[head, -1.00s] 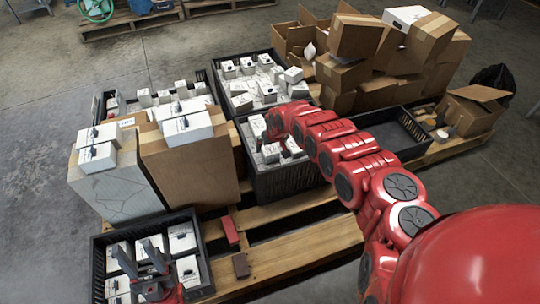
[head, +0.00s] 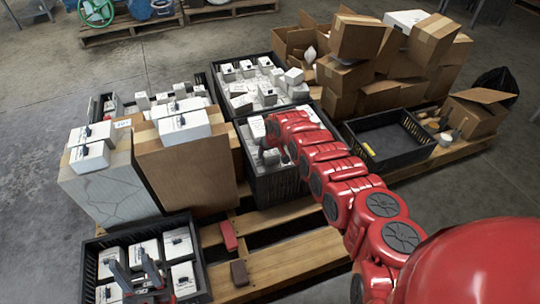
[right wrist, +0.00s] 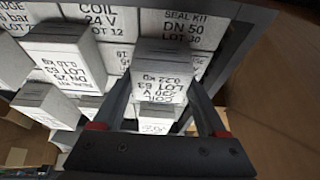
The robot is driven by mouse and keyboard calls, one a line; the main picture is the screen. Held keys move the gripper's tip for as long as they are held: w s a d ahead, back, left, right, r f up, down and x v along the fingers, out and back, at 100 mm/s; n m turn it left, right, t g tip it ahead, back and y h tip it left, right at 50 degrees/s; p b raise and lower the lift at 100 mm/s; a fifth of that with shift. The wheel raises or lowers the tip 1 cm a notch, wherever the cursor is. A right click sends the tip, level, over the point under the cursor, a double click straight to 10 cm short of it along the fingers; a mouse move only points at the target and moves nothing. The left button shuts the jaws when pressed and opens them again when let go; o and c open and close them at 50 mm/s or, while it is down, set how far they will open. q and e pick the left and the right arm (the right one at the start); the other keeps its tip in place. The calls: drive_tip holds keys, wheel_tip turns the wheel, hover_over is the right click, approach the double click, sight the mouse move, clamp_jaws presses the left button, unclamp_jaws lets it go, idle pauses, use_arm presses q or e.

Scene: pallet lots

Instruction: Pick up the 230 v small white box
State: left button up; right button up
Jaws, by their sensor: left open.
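In the right wrist view, a small pale box (right wrist: 160,88) printed with coil, what looks like 230 V, and lot 63 stands upside down to the camera between the fingers of my right gripper (right wrist: 160,88). The fingers lie along its two sides; whether they press on it or stand slightly apart is unclear. In the head view my right gripper (head: 274,142) reaches down into a black crate (head: 277,186) of white boxes, its tips largely hidden by the arm. My left gripper (head: 138,274) is open and empty at the lower left, above another black crate (head: 204,276).
Other labelled boxes, such as a coil 24 V box (right wrist: 96,20) and a seal kit box (right wrist: 184,28), crowd close by. The crate wall (right wrist: 232,50) is near on the right. Tall cardboard boxes (head: 190,175) stand left of the crate.

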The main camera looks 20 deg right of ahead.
drive_tip(key=c, duration=0.7)
